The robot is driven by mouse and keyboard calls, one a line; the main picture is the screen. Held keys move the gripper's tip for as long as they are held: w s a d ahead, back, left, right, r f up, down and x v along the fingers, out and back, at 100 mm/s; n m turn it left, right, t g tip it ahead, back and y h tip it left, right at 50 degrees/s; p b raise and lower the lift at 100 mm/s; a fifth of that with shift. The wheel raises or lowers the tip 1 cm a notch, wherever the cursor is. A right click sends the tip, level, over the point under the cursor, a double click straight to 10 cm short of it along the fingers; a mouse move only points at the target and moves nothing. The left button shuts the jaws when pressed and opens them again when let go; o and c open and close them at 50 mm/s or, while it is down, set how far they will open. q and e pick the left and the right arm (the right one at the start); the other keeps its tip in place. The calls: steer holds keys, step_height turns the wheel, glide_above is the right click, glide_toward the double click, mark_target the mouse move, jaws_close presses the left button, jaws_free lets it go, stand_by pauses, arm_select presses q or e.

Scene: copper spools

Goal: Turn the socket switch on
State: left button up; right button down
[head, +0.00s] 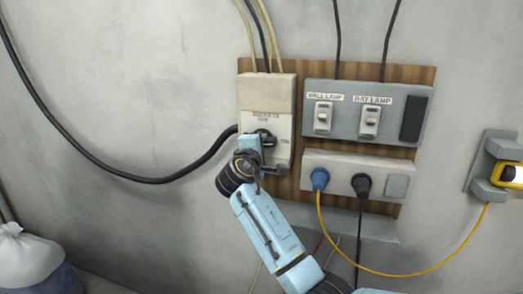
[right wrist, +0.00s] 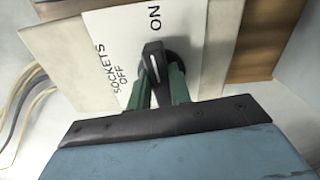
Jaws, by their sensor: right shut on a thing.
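The socket switch is a black rotary knob (right wrist: 152,64) with a white line, on a pale switch box (head: 267,92). In the right wrist view the knob stands between the two green fingers of my right gripper (right wrist: 158,88), which is shut on it. The knob's white line points up toward the printed ON, and SOCKETS OFF is printed to the left of it. In the head view my right gripper (head: 262,142) reaches the box from below and partly hides the knob; ON is to the knob's right. My left gripper is not in view.
Right of the box is a grey panel (head: 345,124) with wall lamp and bay lamp switches. Below it is a socket strip (head: 340,163) with a blue plug (head: 320,179) and a black plug (head: 361,185). A yellow device (head: 507,175) hangs at the right. Cables hang nearby.

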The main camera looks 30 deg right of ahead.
steer(key=shift+f+m+b, duration=0.15)
steer(key=shift+m+b, duration=0.2)
steer(key=shift+m, duration=0.25)
steer(key=c, duration=1.3)
jaws_free()
steer(key=b+v, duration=0.1)
steer(key=v, duration=1.2)
steer(key=shift+s+a, duration=0.1)
steer(key=shift+a, duration=0.1)
